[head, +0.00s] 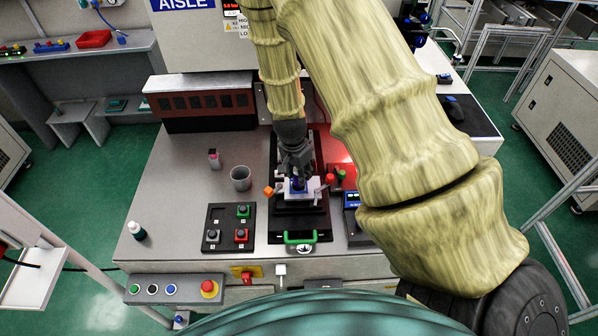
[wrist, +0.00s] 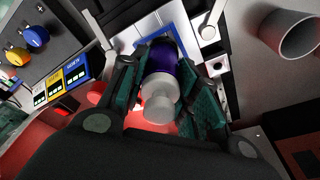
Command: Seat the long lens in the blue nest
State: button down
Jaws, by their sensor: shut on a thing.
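My gripper (head: 297,168) points down over a pale fixture plate (head: 290,197) in the head view. In the wrist view my gripper (wrist: 178,92) has its teal pads closed on the long lens (wrist: 158,100), a silvery stepped cylinder. A dark blue-violet section shows beyond its silvery end; I cannot tell whether this is the barrel or part of the nest. The blue nest (head: 298,184) shows as a small blue patch under the fingertips in the head view. The lens hides most of the nest, and whether they touch is unclear.
A green handle (head: 300,238) is in front. A red-lit area and small devices lie right. The left bench is mostly clear.

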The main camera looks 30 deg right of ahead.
jog(key=c, duration=1)
grip_release()
jog(key=r, duration=0.4)
jog(key=a+r, duration=0.1)
jog(key=r, duration=0.7)
jog(key=shift+s+a, duration=0.2)
jog(key=shift+a, duration=0.15)
